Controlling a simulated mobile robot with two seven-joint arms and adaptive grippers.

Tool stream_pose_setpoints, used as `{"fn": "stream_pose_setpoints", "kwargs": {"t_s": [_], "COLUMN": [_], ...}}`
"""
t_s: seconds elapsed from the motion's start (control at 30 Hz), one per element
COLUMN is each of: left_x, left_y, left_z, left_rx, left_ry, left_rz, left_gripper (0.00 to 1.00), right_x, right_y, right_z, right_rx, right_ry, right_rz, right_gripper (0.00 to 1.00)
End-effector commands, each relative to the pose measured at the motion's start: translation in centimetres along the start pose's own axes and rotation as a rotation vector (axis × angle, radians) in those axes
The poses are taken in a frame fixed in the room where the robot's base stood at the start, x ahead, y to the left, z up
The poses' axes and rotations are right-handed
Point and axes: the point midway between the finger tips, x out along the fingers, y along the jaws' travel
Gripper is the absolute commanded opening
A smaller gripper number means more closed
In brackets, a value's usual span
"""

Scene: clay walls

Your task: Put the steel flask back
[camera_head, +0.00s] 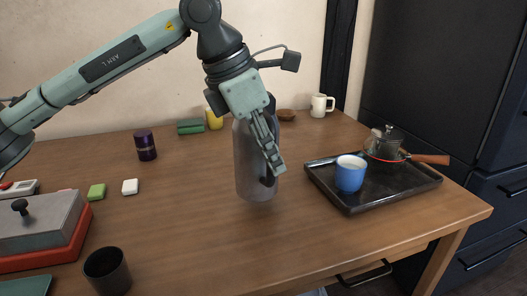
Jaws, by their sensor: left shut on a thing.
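The steel flask (249,172) is a grey cylinder in the middle of the view, upright at the wooden table (190,235). My left gripper (270,172) reaches down from above, in front of the flask, and is shut on it. The gripper's fingers hide part of the flask's right side and top. A dark part shows behind the gripper at the flask's upper right. I cannot tell whether the flask's base touches the table. My right gripper is not in view.
A black tray (405,186) at the right holds a blue cup (350,174) and a glass pot (386,144). A dark cup (107,271) and a grey box (38,224) are front left. A purple can (145,146) and white mug (320,105) stand behind.

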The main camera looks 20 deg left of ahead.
Motion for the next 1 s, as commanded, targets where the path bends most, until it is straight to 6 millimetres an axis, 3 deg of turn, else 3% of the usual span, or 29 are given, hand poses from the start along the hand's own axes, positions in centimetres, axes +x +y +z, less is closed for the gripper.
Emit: {"fn": "stream_pose_setpoints", "kwargs": {"t_s": [0.33, 1.0], "left_x": [3.2, 3.5], "left_y": [-0.1, -0.1], "left_z": [-1.3, -1.4], "left_rx": [0.001, 0.002], "left_ry": [-0.005, -0.007], "left_rz": [0.002, 0.003], "left_gripper": [0.0, 0.0], "right_x": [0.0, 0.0], "right_y": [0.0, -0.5], "right_z": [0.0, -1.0], "right_rx": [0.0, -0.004], "right_ry": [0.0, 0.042], "right_rz": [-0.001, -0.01], "right_gripper": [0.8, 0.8]}}
